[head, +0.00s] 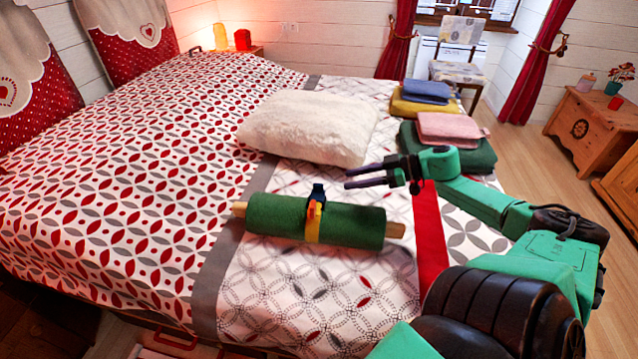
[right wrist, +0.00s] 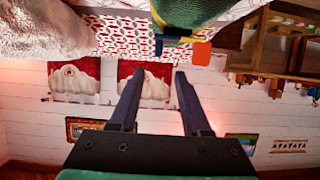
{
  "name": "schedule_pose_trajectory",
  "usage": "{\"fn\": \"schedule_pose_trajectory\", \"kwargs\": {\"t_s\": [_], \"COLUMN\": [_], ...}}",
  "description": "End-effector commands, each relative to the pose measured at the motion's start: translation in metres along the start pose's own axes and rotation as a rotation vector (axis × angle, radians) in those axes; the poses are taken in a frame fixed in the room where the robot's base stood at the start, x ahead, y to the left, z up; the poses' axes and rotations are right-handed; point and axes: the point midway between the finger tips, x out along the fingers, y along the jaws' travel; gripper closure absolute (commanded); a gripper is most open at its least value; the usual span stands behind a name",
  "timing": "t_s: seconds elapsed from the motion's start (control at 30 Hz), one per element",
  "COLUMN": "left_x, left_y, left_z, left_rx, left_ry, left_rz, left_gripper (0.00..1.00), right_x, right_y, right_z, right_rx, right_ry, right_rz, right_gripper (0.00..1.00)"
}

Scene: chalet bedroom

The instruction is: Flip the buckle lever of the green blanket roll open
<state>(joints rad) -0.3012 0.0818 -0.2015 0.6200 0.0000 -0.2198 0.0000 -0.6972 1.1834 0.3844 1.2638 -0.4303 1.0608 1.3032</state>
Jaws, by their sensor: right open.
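The green blanket roll (head: 275,217) lies on the bed, wrapped around a wooden rod whose ends stick out at both sides. A yellow strap (head: 313,228) goes around its middle. On top of the strap a dark blue buckle lever (head: 318,192) stands up, with a small red part beside it. In the right wrist view the roll (right wrist: 190,10) shows at the top edge, with the blue buckle part (right wrist: 159,46) below it. My right gripper (head: 346,179) is open and empty, to the right of the lever and apart from it. My left gripper is out of view.
A white fluffy pillow (head: 308,128) lies behind the roll. Folded blankets, a green one (head: 470,160) with a pink one (head: 450,128) on it, lie behind my right arm. Yellow and blue ones lie farther back. The patterned bedspread in front of the roll is clear.

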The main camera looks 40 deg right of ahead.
Motion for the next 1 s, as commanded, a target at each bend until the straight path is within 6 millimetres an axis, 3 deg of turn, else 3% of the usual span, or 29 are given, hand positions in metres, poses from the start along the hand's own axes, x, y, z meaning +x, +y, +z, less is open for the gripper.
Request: {"fn": "schedule_pose_trajectory", "kwargs": {"t_s": [0.03, 0.2, 0.3, 0.37, 0.5, 0.67, 0.87, 0.9, 1.0], "left_x": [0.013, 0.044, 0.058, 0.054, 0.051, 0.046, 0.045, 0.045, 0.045], "left_y": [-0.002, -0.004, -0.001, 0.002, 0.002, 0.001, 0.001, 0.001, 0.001], "left_z": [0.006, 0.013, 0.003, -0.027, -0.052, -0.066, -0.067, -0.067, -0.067], "left_rx": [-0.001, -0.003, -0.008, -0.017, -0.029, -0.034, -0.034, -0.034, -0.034], "left_ry": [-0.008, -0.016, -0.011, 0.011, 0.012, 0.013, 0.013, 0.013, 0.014], "left_rz": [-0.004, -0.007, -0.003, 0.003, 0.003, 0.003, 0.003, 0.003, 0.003], "left_gripper": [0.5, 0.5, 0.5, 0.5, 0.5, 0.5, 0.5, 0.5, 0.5], "right_x": [0.017, 0.066, 0.086, 0.092, 0.103, 0.107, 0.107, 0.107, 0.107], "right_y": [0.0, 0.0, 0.0, 0.0, 0.0, 0.0, 0.0, 0.0, 0.0], "right_z": [0.005, 0.008, 0.006, 0.005, 0.003, 0.001, 0.0, 0.0, 0.0], "right_rx": [-0.005, -0.007, -0.005, -0.004, -0.003, -0.001, 0.0, 0.0, 0.0], "right_ry": [0.002, 0.003, 0.002, 0.002, 0.001, 0.0, 0.0, 0.0, 0.0], "right_rz": [-0.003, -0.003, 0.0, 0.0, 0.001, 0.001, 0.001, 0.001, 0.001], "right_gripper": [0.53, 0.53, 0.53, 0.53, 0.53, 0.53, 0.53, 0.56, 0.95]}}
